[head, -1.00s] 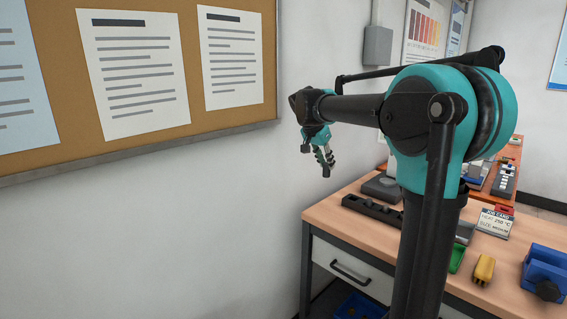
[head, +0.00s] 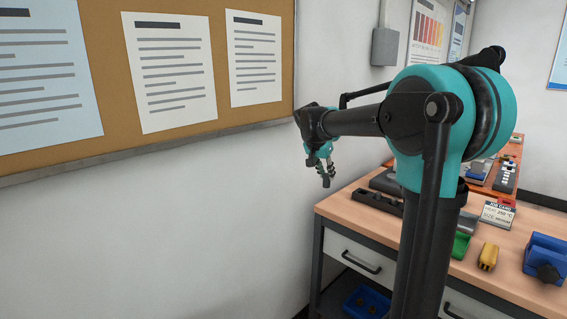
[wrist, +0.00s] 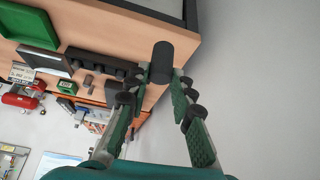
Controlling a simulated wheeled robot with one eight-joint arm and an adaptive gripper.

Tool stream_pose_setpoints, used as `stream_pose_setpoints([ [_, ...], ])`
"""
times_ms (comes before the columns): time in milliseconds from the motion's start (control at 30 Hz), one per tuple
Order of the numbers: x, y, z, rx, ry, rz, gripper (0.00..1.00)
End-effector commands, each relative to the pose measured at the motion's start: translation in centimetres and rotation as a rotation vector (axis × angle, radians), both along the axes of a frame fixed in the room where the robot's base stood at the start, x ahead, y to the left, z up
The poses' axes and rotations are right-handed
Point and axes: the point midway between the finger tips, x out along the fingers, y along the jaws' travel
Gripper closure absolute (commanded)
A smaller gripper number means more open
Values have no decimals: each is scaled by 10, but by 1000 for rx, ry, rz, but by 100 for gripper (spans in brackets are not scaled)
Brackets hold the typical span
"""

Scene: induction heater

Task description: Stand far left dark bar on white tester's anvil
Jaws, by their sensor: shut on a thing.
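My gripper (head: 325,172) is in the air, left of the wooden bench's near left corner and close to the wall in the head view. In the wrist view my gripper (wrist: 159,84) is shut on a dark cylindrical bar (wrist: 161,62), held between the fingertips with its round end showing. A dark rack (head: 378,202) lies on the bench; it also shows in the wrist view (wrist: 90,62) with dark pieces in it. I cannot pick out the white tester for certain; small white and dark items on the far orange table are too small to tell.
The wooden bench (head: 348,212) also bears a green tray (head: 461,245), a yellow block (head: 488,257), a blue vise-like device (head: 545,258) and a job card (head: 497,214). An orange table (head: 484,188) stands behind. A corkboard (head: 110,148) hangs on the left wall. A blue bin (head: 367,302) sits below the bench.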

Motion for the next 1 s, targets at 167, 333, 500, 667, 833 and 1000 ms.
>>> stream_pose_setpoints([
  [167, 2, -4, -31, 1, -1, 74, 100],
  [333, 1, -12, -74, -1, -1, 188, 100],
  [500, -8, -22, -131, 0, -1, 349, 100],
  [667, -22, -30, -176, 1, -3, 496, 100],
  [833, -38, -37, -206, 0, -2, 611, 100],
  [1000, -47, -39, -219, 0, -1, 669, 100],
])
